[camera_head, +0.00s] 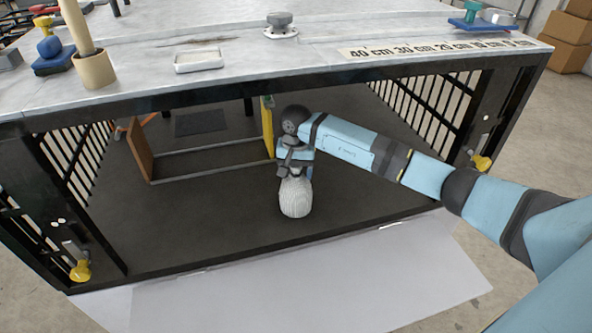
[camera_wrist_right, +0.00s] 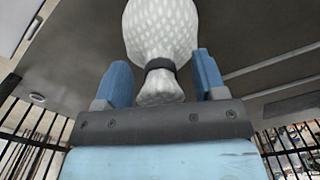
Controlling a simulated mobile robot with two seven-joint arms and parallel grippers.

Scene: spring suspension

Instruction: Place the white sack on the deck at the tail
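The white sack (camera_head: 295,198) is a pale woven bag that appears to stand upright on the dark deck (camera_head: 220,222), near its front edge. My right gripper (camera_head: 296,174) points down over its top. In the right wrist view, the sack (camera_wrist_right: 162,30) has a dark tie around its neck, and its gathered top lies between the two blue fingers of my right gripper (camera_wrist_right: 163,68). The fingers are apart, with a visible gap on each side of the neck. My left gripper is not in view.
A wooden-ended frame (camera_head: 205,158) stands behind and left of the sack. A pale flap (camera_head: 270,285) extends below the front edge. The deck around the sack is clear.

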